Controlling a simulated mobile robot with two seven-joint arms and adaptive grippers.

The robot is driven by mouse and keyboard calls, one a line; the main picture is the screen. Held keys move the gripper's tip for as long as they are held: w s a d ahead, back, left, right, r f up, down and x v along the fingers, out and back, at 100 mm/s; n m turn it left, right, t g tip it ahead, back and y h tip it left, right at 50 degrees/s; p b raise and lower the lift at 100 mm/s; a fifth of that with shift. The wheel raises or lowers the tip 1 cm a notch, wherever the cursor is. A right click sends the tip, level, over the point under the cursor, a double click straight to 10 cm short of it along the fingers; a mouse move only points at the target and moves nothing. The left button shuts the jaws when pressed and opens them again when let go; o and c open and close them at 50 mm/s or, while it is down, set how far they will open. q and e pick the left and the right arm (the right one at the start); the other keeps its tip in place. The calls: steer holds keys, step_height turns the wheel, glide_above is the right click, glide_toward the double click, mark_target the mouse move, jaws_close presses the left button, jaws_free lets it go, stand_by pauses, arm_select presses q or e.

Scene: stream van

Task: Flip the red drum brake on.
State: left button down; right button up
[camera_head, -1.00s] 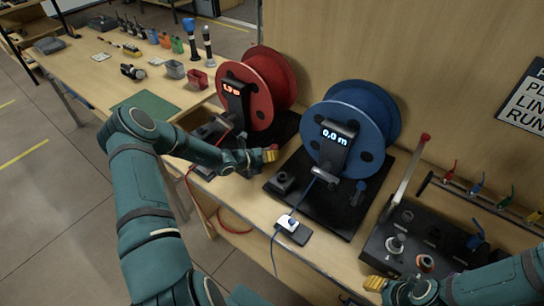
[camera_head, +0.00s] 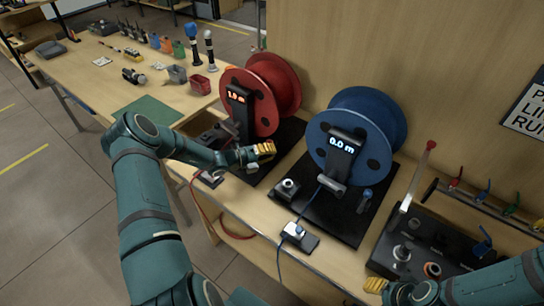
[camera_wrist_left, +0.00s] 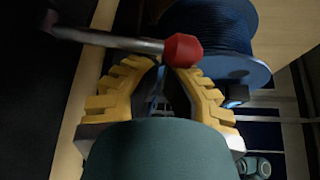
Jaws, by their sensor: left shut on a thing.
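The red drum (camera_head: 272,90) stands on a black base at the back of the bench, and its display reads about 1.0 m. The fingers hide the lever in the head view. My right gripper (camera_head: 378,285) is at the lower right; only a yellow fingertip shows clearly.
The blue drum (camera_head: 352,125), reading 0.0 m, stands close to the right of my left gripper. A white-and-black box (camera_head: 298,236) with a blue cable lies in front. A black control panel (camera_head: 425,240) with a tall red-tipped lever stands at the right.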

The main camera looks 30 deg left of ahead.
arm_select(q)
steer(key=shift+a+r+n+h, duration=0.2)
steer(key=shift+a+n+h, duration=0.1)
steer(key=shift+a+n, duration=0.25)
arm_select(e)
steer(key=shift+f, duration=0.4)
arm_select(q)
steer(key=shift+w+a+r+n+t+h+b, duration=0.1)
steer(key=shift+a+r+n+t+h+b, duration=0.25)
steer(key=shift+a+n+t+b, duration=0.45)
arm_select(e)
steer(key=shift+a+f, duration=0.25)
steer(key=shift+f, duration=0.15)
arm_select(q)
steer(key=shift+n, duration=0.25)
steer(key=shift+p, duration=0.3)
